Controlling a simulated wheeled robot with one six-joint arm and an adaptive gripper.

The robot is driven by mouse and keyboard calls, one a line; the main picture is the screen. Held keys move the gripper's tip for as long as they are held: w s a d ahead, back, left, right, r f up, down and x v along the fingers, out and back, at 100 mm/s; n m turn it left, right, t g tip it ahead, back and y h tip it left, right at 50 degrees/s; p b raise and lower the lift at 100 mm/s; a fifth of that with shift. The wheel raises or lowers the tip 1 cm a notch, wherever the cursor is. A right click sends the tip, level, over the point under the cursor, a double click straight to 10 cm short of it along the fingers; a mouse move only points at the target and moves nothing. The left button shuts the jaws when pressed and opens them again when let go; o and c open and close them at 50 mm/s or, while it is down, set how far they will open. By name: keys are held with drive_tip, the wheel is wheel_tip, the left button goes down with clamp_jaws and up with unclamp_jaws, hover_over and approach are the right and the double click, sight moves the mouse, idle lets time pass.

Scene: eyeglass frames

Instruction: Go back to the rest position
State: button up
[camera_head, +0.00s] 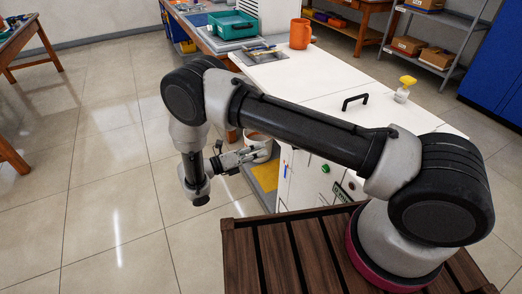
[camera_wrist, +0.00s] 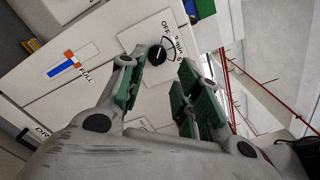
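My gripper (camera_head: 262,154) hangs at the end of my bent arm, beside the front of the white cabinet (camera_head: 312,190) in the head view. In the wrist view my gripper (camera_wrist: 160,92) has its green-padded fingers apart with nothing between them. Beyond the fingers is a white panel with a black dial (camera_wrist: 157,55) marked OFF and minutes. A blue, white and red level mark (camera_wrist: 74,63) labelled FULL is to its left. I cannot tell from these views whether a fingertip touches the panel.
The white worktop (camera_head: 330,82) bears an orange cup (camera_head: 300,34), a yellow-topped bottle (camera_head: 405,88) and a black handle (camera_head: 355,101). A teal bin (camera_head: 232,25) stands behind. A grey tray with a yellow item (camera_head: 268,176) is low by the cabinet. Tiled floor at left is clear.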

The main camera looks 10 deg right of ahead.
idle(0.3)
drive_tip(key=s+d+f+m+g+y, duration=0.1)
drive_tip(key=s+d+f+m+g, duration=0.1)
drive_tip(key=s+d+m+g, duration=0.3)
drive_tip(key=s+d+r+m+g+y, duration=0.1)
drive_tip(key=s+d+r+m+y, duration=0.25)
drive_tip(key=r+m, duration=0.35)
drive_tip(key=s+d+r+m+g+y, duration=0.25)
drive_tip(key=r+m+y, duration=0.2)
drive_tip(key=r, duration=0.45)
drive_tip(key=s+d+r+m+g+y, duration=0.1)
drive_tip(key=s+d+r+m+y, duration=0.15)
drive_tip(key=r+m, duration=0.45)
drive_tip(key=s+d+r+m+t+y, duration=0.2)
drive_tip(key=s+d+r+m+t, duration=0.2)
drive_tip(key=d+r, duration=0.3)
drive_tip(key=s+d+r+m+t+y, duration=0.3)
drive_tip(key=s+d+r, duration=0.4)
drive_tip(key=r, duration=0.4)
drive_tip(key=shift+m+t+y, duration=0.35)
drive_tip(key=shift+m+t, duration=0.1)
drive_tip(key=shift+t, duration=0.2)
drive_tip(key=shift+o, duration=0.2)
